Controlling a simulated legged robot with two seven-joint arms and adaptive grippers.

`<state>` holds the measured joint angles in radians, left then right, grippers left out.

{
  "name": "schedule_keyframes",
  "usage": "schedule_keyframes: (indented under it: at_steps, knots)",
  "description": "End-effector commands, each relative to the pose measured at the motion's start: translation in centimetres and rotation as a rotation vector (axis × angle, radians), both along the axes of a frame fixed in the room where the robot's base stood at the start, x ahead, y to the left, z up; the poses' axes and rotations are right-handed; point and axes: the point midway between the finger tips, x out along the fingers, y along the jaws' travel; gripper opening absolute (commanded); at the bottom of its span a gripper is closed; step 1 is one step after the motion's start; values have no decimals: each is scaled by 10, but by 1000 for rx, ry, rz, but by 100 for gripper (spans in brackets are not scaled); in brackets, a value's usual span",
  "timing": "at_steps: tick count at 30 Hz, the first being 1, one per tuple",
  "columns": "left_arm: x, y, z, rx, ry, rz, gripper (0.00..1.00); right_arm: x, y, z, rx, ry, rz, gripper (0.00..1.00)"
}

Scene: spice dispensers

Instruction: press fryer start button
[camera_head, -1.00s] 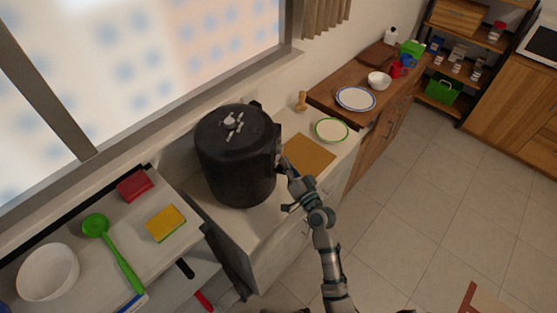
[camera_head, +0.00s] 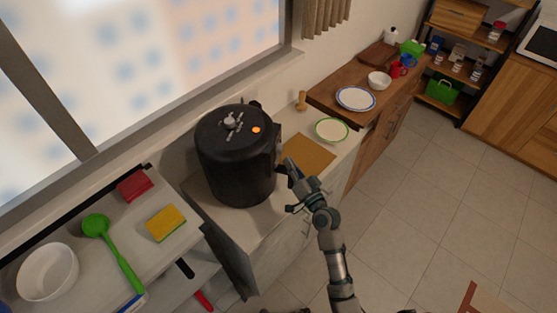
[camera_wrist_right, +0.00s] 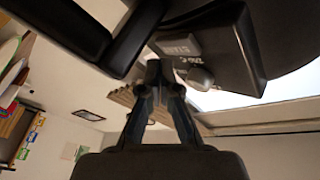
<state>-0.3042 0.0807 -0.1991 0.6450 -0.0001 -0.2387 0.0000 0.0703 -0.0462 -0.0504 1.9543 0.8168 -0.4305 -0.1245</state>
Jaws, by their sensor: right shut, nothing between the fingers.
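The fryer (camera_head: 235,165) is a large black cylinder with a grey clamp on its lid, standing on the counter. A small orange light (camera_head: 256,129) glows on the lid. My right gripper (camera_head: 286,167) is shut and empty beside the fryer's right side, close to its dark side housing (camera_head: 278,143). In the right wrist view, the shut fingertips (camera_wrist_right: 160,72) are just below a dark housing (camera_wrist_right: 215,45) with a grey label plate (camera_wrist_right: 178,46) and a rounded grey knob-like part (camera_wrist_right: 199,76). I cannot tell whether the fingertips touch it. My left gripper is not in view.
A brown board (camera_head: 308,152) and a green-rimmed plate (camera_head: 332,131) lie right of the fryer. At left are a yellow sponge (camera_head: 166,222), a red block (camera_head: 135,186), a green ladle (camera_head: 112,245) and a white bowl (camera_head: 47,272). Open floor (camera_head: 430,200) lies at right.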

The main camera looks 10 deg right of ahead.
Motion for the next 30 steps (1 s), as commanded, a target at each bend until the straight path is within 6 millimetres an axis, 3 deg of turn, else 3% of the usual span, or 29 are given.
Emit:
schedule_keyframes:
  at_steps: [5, 19, 30]
  knots:
    - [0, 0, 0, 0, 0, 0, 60, -1, -3, 0, -1, 0, -1, 0]
    - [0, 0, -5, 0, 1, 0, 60, -19, -42, -1, -2, 1, 0, 0]
    - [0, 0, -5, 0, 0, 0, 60, -21, -46, 0, 0, 0, 0, 0]
